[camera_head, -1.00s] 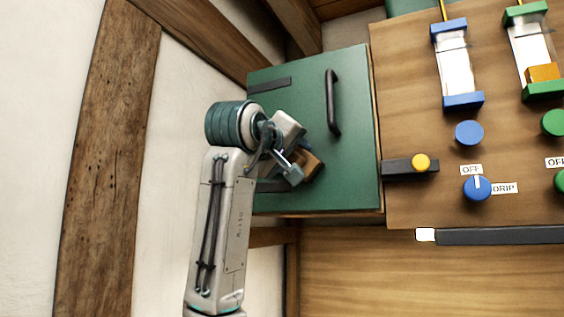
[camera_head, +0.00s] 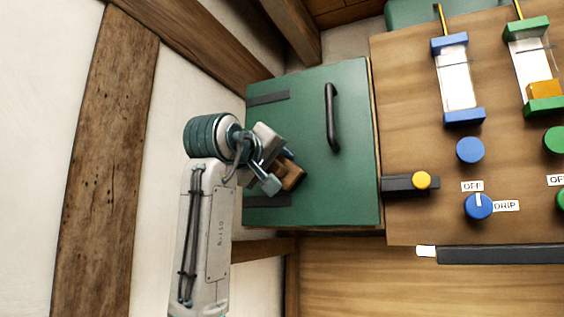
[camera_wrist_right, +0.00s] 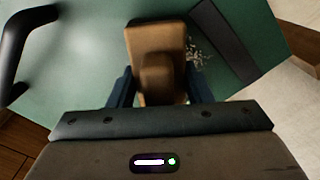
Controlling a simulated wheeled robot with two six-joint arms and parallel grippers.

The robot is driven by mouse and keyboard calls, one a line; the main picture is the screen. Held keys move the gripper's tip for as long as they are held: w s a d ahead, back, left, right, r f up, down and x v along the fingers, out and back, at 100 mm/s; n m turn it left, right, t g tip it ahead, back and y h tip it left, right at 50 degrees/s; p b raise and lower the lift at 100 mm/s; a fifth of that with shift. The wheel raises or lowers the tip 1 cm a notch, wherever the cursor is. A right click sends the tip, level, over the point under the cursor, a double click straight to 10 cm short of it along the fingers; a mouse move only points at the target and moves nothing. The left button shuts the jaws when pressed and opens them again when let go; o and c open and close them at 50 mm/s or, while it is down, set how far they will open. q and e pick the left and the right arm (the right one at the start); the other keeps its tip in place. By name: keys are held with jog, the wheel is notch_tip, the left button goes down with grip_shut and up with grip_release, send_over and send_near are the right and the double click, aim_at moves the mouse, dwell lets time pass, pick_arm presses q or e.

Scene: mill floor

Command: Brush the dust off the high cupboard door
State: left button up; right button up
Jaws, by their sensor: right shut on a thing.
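The green cupboard door (camera_head: 312,150) has a dark vertical handle (camera_head: 332,117) and dark hinge straps at its left side. It looks closed. My right gripper (camera_head: 279,177) is shut on a brown wooden brush (camera_head: 289,178) in front of the lower left part of the door. In the right wrist view the brush (camera_wrist_right: 155,50) sits between the fingers, over the green door (camera_wrist_right: 95,45). Pale specks of dust (camera_wrist_right: 198,56) lie on the door just right of the brush. I cannot tell whether the brush touches the door. My left gripper is not in view.
Right of the door is a wooden panel (camera_head: 405,110) with a yellow button (camera_head: 422,180), blue knobs (camera_head: 478,206) and tube gauges (camera_head: 457,80). A timber post (camera_head: 105,150) and pale wall lie to the left. A wooden surface (camera_head: 430,285) is below.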

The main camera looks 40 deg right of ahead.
aim_at(300, 159)
jog(key=shift+w+a+r+p, duration=0.1)
jog(key=shift+w+a+p, duration=0.15)
jog(key=shift+w, duration=0.3)
jog(key=shift+w+a+r+p, duration=0.15)
jog(key=shift+w+p, duration=0.15)
jog(key=shift+w, duration=0.2)
jog(key=shift+w+a+f, duration=0.25)
jog(key=shift+w, duration=0.4)
jog(key=shift+w+a+r, duration=0.1)
jog(key=shift+w+r, duration=0.1)
jog(key=shift+r, duration=0.45)
jog(key=shift+s+d+r, duration=0.1)
jog(key=shift+s+d, duration=0.15)
jog(key=shift+s, duration=0.3)
jog(key=shift+s+d+b, duration=0.3)
jog(key=shift+s+b, duration=0.25)
jog(key=shift+s, duration=0.2)
jog(key=shift+s+d+b, duration=0.35)
jog(key=shift+s, duration=0.55)
jog(key=shift+s+d+b, duration=0.35)
jog(key=shift+s+b, duration=0.25)
jog(key=shift+s, duration=0.2)
jog(key=shift+s+d, duration=0.1)
jog(key=shift+s, duration=0.25)
jog(key=shift+s+d, duration=0.2)
jog(key=shift+s, duration=0.2)
